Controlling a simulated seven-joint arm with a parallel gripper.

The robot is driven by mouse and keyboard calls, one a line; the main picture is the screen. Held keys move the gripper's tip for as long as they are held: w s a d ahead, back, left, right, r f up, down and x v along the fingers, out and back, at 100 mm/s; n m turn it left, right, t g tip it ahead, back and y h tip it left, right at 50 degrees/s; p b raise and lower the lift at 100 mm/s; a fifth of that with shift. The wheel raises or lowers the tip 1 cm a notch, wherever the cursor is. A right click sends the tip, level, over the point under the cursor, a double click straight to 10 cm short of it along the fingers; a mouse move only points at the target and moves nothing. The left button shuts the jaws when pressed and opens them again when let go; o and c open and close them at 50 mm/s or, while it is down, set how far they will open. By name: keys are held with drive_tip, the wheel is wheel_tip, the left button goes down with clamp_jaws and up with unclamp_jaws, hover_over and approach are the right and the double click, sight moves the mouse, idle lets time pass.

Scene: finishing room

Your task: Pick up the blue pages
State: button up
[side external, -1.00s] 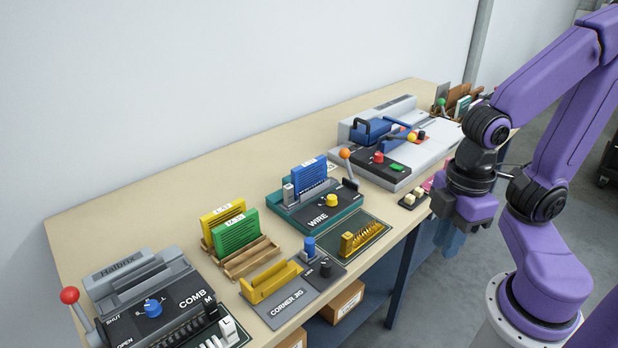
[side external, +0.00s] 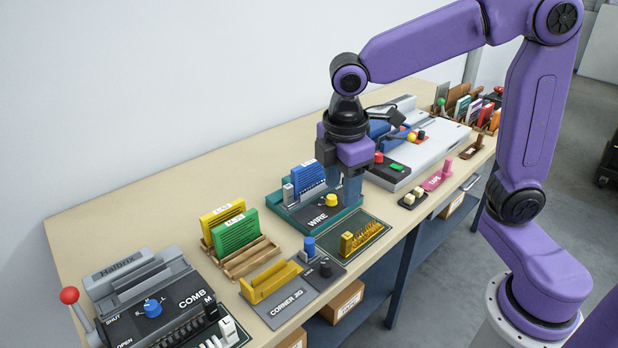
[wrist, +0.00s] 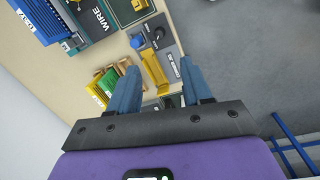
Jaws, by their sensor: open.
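The blue pages (side external: 308,177) stand upright in the teal WIRE machine (side external: 345,215) at the middle of the bench. In the wrist view the blue pages (wrist: 38,18) show at the top left with a white label. My gripper (side external: 350,188) is above the right part of the WIRE machine, to the right of the pages. In the wrist view my gripper's two blue fingers (wrist: 158,88) are spread apart with nothing held between them. The side view does not show the fingertips clearly.
Yellow pages (side external: 222,211) and green pages (side external: 236,232) stand in a wooden rack left of the WIRE machine. In front are the yellow corner jig (side external: 271,282) and a tray of gold wire combs (side external: 360,238). A grey COMB machine (side external: 150,300) stands at the near left.

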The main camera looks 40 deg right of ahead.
drive_tip(key=w+d+r+n+h, duration=0.1)
drive_tip(key=w+d+n+h, duration=0.1)
drive_tip(key=w, duration=1.4)
drive_tip(key=g+h, duration=0.1)
approach(308, 163)
drive_tip(key=shift+n, duration=0.4)
drive_tip(key=x, duration=0.5)
drive_tip(key=shift+s+f, duration=0.15)
drive_tip(key=shift+f, duration=0.1)
drive_tip(key=x, duration=0.4)
drive_tip(key=shift+w+d+f, duration=0.2)
drive_tip(key=shift+d, duration=0.1)
drive_tip(key=shift+d+f, duration=0.1)
drive_tip(key=shift+f, duration=0.2)
drive_tip(key=shift+f, duration=0.25)
clamp_jaws()
